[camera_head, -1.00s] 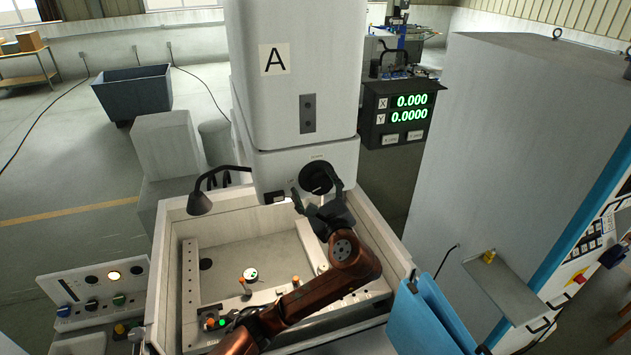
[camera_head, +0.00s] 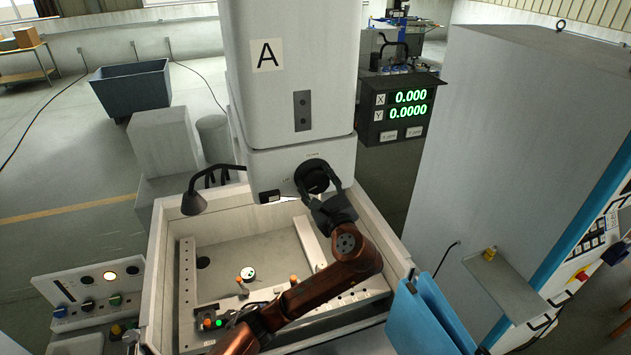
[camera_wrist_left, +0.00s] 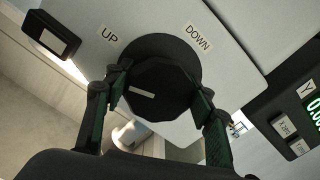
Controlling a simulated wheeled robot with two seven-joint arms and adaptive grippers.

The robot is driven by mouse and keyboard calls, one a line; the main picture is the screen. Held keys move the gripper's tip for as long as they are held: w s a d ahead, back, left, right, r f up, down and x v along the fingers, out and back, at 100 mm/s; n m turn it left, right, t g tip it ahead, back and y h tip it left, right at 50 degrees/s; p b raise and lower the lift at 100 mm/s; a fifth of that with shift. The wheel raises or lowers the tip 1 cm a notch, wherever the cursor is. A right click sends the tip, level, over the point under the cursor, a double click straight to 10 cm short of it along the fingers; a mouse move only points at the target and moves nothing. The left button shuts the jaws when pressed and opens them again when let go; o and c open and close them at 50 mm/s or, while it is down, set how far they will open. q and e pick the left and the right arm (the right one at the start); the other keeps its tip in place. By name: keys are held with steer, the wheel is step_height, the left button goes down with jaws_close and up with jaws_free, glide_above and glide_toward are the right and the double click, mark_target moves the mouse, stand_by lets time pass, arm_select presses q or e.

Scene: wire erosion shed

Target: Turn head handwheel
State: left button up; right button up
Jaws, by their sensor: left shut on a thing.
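The head handwheel (camera_head: 312,176) is a round black knob on the front of the white machine head (camera_head: 270,165) marked A. In the left wrist view the handwheel (camera_wrist_left: 158,88) shows a pale index mark, between the labels UP (camera_wrist_left: 109,34) and DOWN (camera_wrist_left: 198,38). My left gripper (camera_head: 318,190) reaches up from below, its fingers on either side of the handwheel. In the left wrist view the left gripper (camera_wrist_left: 160,98) is shut on the wheel's rim. My right gripper is not in view.
Below the head is an open white work tank (camera_head: 170,250) with clamps and orange-topped parts inside. A lamp (camera_head: 194,203) hangs at the head's left. A tall grey cabinet (camera_head: 500,150) stands at the right.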

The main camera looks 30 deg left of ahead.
arm_select(q)
steer(key=shift+f, duration=0.15)
steer(key=shift+n, duration=0.5)
steer(key=n, duration=0.3)
steer(key=shift+f, duration=0.15)
steer(key=shift+n, duration=0.5)
steer(key=shift+n+b, duration=0.3)
steer(key=shift+n, duration=0.6)
steer(key=n+b, duration=0.1)
steer(key=n, duration=0.2)
steer(key=shift+f+n, duration=0.1)
steer(key=shift+n, duration=0.3)
steer(key=n+b, duration=0.1)
steer(key=n, duration=0.2)
steer(key=shift+f+n+b, duration=0.1)
steer(key=shift+n+b, duration=0.2)
steer(key=shift+b, duration=0.1)
steer(key=n+b, duration=0.2)
steer(key=n, duration=0.1)
steer(key=shift+n, duration=1.1)
steer(key=shift+b, duration=0.3)
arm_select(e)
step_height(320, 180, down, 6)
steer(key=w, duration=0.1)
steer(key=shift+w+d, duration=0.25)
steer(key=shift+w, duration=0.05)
arm_select(q)
steer(key=shift+r, duration=0.2)
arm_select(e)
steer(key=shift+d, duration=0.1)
